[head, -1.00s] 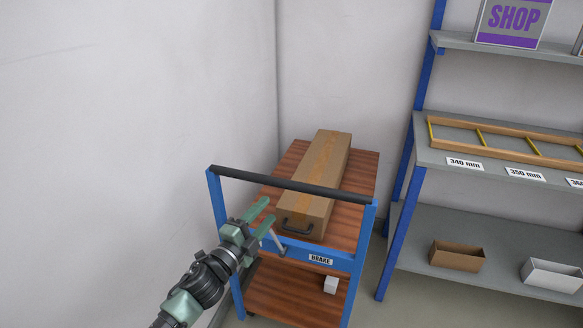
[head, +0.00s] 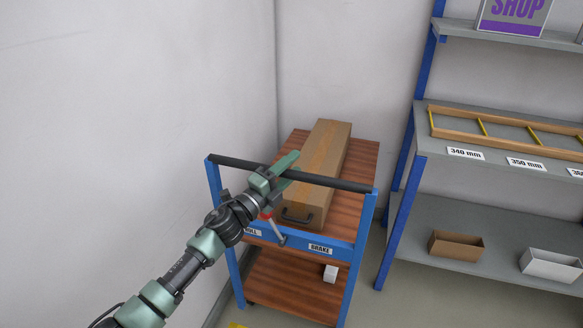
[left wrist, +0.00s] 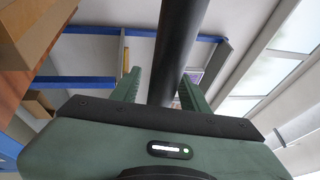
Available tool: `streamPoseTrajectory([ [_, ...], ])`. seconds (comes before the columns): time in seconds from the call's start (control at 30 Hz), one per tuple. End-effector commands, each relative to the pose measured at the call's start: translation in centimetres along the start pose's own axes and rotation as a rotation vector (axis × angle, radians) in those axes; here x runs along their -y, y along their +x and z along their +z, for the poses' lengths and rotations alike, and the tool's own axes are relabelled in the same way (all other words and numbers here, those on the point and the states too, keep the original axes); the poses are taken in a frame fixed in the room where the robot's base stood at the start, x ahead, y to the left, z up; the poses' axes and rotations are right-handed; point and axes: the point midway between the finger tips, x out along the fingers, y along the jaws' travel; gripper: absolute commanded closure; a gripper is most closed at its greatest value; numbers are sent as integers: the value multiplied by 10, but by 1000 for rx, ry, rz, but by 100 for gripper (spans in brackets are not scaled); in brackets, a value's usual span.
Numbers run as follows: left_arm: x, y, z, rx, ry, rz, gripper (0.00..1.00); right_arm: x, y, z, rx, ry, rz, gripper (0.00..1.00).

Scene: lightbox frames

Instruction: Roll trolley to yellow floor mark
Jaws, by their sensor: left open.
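The trolley (head: 358,240) has a blue frame, brown wooden decks and a black push bar (head: 330,181). It stands near the corner. My left gripper (head: 292,168) is open at the bar. In the left wrist view the bar (left wrist: 177,50) runs between the open fingers (left wrist: 160,92); I cannot tell whether they touch it. A red-tipped lever (head: 274,230) leans up and left below the bar, toward a partly hidden label, away from the BRAKE label (head: 320,249). A bit of yellow (head: 236,326) shows on the floor at the bottom edge. My right gripper is out of view.
A long taped cardboard box (head: 325,160) lies on the top deck, a small white block (head: 330,273) on the lower one. Walls stand close left and behind. A blue-framed shelf (head: 398,225) with bins stands close on the right.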

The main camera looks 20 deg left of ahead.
Motion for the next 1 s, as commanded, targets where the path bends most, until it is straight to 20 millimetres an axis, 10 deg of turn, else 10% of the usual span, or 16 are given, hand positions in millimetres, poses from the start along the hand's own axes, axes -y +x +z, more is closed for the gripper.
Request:
streamPoseTrajectory([
  [0.23, 0, 1, 0, 0, -1, 1, 55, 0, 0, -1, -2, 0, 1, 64],
  [0.4, 0, 1, 0, 0, -1, 1, 100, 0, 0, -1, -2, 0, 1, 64],
  [1.0, -1, 0, 0, 1, -1, 1, 100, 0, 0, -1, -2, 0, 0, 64],
])
